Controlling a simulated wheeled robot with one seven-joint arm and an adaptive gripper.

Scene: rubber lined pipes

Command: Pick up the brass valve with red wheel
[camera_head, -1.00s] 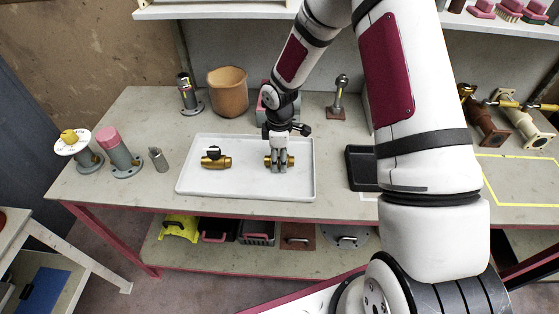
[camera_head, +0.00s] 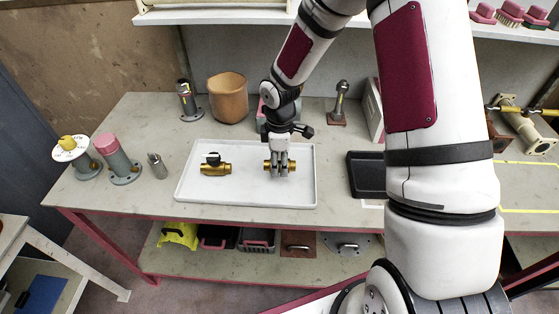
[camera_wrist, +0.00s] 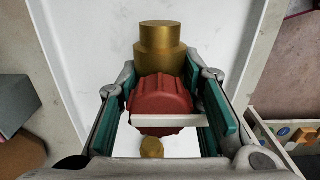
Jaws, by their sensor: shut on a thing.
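The brass valve with red wheel (camera_wrist: 160,68) is between the fingers of my gripper (camera_wrist: 165,112) in the wrist view. Its red ribbed wheel (camera_wrist: 162,94) sits between the teal finger pads, and a brass end sticks out beyond. In the head view my gripper (camera_head: 279,167) points down over the white tray (camera_head: 245,192), shut on this valve. Brass ends (camera_head: 293,166) show on either side of the fingers, which hide the red wheel there. I cannot tell whether the valve touches the tray.
Another brass valve with a dark handle (camera_head: 215,168) lies on the tray's left half. A black tray (camera_head: 366,176) stands to the right. An orange pot (camera_head: 228,95) and a metal post (camera_head: 339,103) stand behind. Grey flanged pipes (camera_head: 119,160) stand at the left.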

